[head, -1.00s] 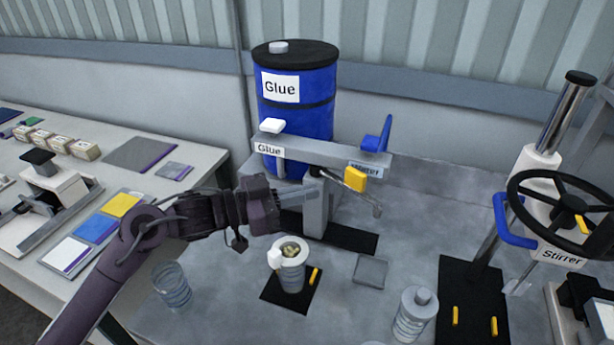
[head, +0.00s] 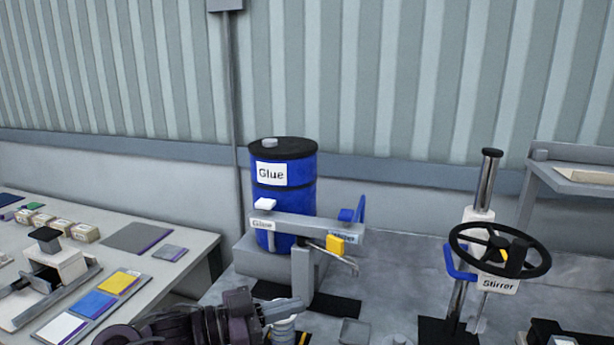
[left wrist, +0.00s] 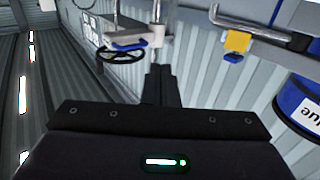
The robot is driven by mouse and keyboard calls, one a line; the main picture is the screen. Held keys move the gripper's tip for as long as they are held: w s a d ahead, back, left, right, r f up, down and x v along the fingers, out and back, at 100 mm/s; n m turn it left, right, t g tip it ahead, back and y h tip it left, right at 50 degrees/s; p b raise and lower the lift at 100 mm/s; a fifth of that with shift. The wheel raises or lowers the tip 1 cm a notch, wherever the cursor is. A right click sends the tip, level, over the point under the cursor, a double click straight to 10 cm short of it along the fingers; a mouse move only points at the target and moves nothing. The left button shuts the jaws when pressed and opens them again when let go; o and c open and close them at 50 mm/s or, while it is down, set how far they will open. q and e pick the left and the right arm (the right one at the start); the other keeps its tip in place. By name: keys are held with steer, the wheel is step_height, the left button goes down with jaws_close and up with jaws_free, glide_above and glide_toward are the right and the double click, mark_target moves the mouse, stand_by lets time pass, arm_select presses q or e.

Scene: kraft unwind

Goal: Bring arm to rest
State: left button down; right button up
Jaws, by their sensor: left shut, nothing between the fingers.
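My left gripper (head: 280,309) is low in the head view, in front of the glue dispenser stand, shut and empty. In the left wrist view its narrow fingers (left wrist: 160,85) are together with nothing between them. It partly covers a pale cup (head: 283,328) at the bottom of the head view. The glue dispenser arm (head: 310,229) with its yellow block (head: 335,245) stands behind the gripper, apart from it. My right gripper is not in view.
A blue glue drum (head: 285,200) stands behind the dispenser. A stirrer with a black handwheel (head: 500,250) stands at right. The left table (head: 190,240) holds colour cards, small boxes and a press. A shelf (head: 575,180) is at far right.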

arm_select(q)
steer(key=s+a+f+n+t+y, duration=0.2)
steer(key=a+f+n+t+y, duration=0.15)
steer(key=f+y, duration=0.25)
steer(key=s+a+f+n+t+y, duration=0.2)
steer(key=a+f+n+y, duration=0.25)
steer(key=f+y, duration=0.2)
steer(key=s+a+f+n+g+y, duration=0.2)
steer(key=s+a+f+g, duration=0.2)
steer(key=s, duration=0.5)
steer(key=s+a+f+n+g+y, duration=0.2)
steer(key=s+a+f+g, duration=0.2)
steer(key=s, duration=0.5)
step_height(320, 180, down, 32)
steer(key=s+f+g, duration=0.1)
steer(key=s+g, duration=0.1)
steer(key=s, duration=0.1)
steer(key=s+a+f, duration=0.1)
steer(key=s+f, duration=0.6)
steer(key=s, duration=0.2)
steer(key=s+a+f, duration=0.2)
steer(key=s+f, duration=0.6)
steer(key=s, duration=0.1)
steer(key=shift+s+a+f+m+g, duration=0.2)
steer(key=shift+a+f+m+g, duration=0.1)
steer(key=shift+g, duration=0.15)
